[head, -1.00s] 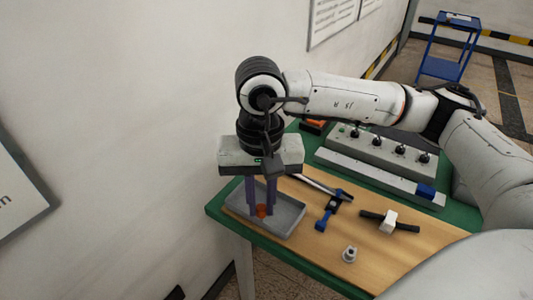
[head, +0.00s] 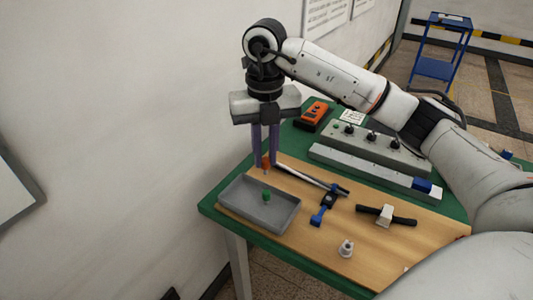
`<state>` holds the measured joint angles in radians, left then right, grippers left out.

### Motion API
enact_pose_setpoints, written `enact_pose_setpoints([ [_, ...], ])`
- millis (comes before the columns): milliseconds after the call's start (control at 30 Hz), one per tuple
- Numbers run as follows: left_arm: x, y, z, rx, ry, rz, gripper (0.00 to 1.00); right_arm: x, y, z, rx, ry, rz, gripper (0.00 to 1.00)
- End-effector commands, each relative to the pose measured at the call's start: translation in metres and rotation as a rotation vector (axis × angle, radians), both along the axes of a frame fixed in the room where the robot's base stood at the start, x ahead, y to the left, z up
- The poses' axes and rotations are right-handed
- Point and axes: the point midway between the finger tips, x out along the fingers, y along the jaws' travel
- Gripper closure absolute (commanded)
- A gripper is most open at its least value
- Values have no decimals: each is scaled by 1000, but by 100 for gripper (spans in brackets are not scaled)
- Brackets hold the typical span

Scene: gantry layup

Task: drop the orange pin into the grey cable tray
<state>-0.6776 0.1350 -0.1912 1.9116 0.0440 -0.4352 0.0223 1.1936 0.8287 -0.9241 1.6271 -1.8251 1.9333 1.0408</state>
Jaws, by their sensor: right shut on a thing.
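My right gripper (head: 266,163) points down with its purple fingers shut on the orange pin (head: 266,161). The fingers partly hide the pin. In the picture the pin hangs just beyond the far edge of the grey cable tray (head: 232,207); its exact height above the table is hard to tell. The tray lies at the near left corner of the table. A small green piece (head: 267,197) stands inside the tray. My left gripper is not in view.
A metal rod (head: 302,176), a blue-and-black tool (head: 323,208), a black bar with a white block (head: 386,215) and a small grey fitting (head: 346,248) lie right of the tray. A control box with knobs (head: 372,146) and an orange device (head: 315,113) stand behind. A wall borders the left.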

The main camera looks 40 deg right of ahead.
Motion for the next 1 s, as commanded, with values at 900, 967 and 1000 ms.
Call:
enact_pose_setpoints([
  [900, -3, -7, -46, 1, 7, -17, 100, 2, -5, -62, 3, 5, -177, 100],
  [967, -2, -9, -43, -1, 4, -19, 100, 2, -5, -61, 3, 5, -177, 100],
  [1000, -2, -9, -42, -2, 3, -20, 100, 2, -5, -61, 3, 5, -177, 100],
])
